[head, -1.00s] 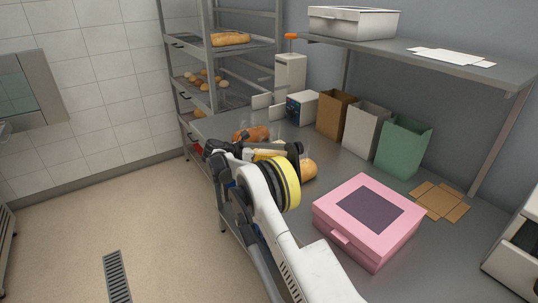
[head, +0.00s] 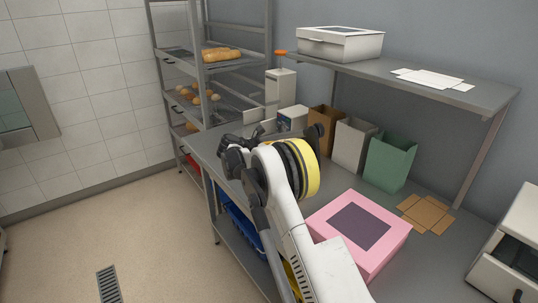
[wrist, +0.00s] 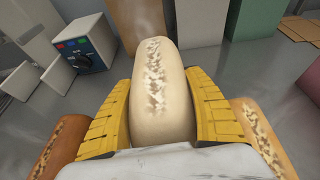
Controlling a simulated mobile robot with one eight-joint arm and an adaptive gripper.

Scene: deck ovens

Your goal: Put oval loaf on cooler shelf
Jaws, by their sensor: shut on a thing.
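A pale oval loaf (wrist: 157,100) with a rough scored top is between the yellow fingers of my gripper (wrist: 158,78) in the wrist view. The fingers are shut on its two sides. In the head view my gripper (head: 238,152) is over the counter's left end, and my arm hides the loaf. The metal rack with wire shelves (head: 232,67) stands at the back left, beyond my gripper. A long loaf (head: 221,54) lies on an upper shelf and several rolls (head: 196,95) on the one below.
A brown loaf (wrist: 48,152) and a tan loaf (wrist: 262,138) lie either side of the held one. A pink box (head: 322,222), paper bags (head: 388,165) and a small blue-fronted box (head: 292,118) stand on the counter. A shelf (head: 425,83) overhangs its back.

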